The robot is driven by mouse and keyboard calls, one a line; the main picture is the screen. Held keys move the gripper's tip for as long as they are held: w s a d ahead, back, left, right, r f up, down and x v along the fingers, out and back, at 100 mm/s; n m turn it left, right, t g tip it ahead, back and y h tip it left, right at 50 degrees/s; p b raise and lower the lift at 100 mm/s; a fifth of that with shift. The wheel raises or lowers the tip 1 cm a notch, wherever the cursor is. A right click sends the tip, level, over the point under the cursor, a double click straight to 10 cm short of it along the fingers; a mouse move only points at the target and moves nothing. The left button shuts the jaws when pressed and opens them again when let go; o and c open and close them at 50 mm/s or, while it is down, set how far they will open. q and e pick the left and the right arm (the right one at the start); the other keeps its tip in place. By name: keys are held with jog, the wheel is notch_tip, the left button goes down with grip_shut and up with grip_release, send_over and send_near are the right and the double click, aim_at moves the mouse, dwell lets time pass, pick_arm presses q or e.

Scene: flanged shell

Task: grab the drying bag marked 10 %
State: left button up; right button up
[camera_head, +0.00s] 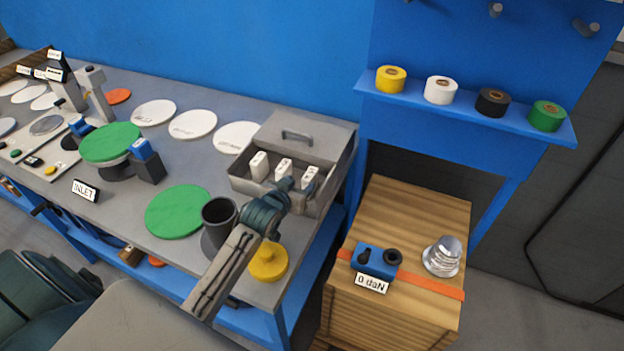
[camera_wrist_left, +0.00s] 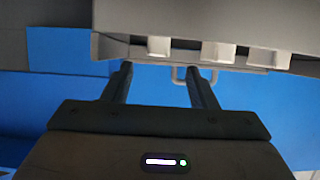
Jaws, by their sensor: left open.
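Three white bags stand in a row in an open grey metal box (camera_head: 240,186) at the right end of the bench: a left bag (camera_head: 259,165), a middle bag (camera_head: 283,168) and a right bag (camera_head: 310,177). Each seems to carry small dark print, too small to read, so I cannot tell which is marked 10 %. My left gripper (camera_head: 287,187) is at the box's front, near the middle and right bags, partly covering the box. In the left wrist view, my open, empty fingers (camera_wrist_left: 160,75) point towards the box (camera_wrist_left: 190,18), with the bags (camera_wrist_left: 218,52) beyond them. My right gripper is not in view.
The box's raised lid with its handle (camera_head: 297,135) is behind the bags. A green disc (camera_head: 180,211) lies left. A wooden crate (camera_head: 400,215) stands right of the bench.

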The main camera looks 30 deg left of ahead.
aim_at(310, 174)
pick_arm(q)
jog(key=x, duration=0.3)
jog(key=shift+w, duration=0.1)
jog(key=shift+w+p, duration=0.55)
jog(key=p+x, duration=0.1)
jog(key=x, duration=0.3)
jog(key=shift+w+d+r+p, duration=0.1)
jog(key=shift+w+d+p, duration=0.05)
jog(key=shift+p, duration=0.15)
jog(key=shift+w, duration=0.2)
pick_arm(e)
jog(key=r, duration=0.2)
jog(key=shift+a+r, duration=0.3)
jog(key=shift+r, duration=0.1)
pick_arm(q)
jog(key=shift+s, duration=0.1)
jog(key=shift+c, duration=0.2)
jog(key=c, duration=1.1)
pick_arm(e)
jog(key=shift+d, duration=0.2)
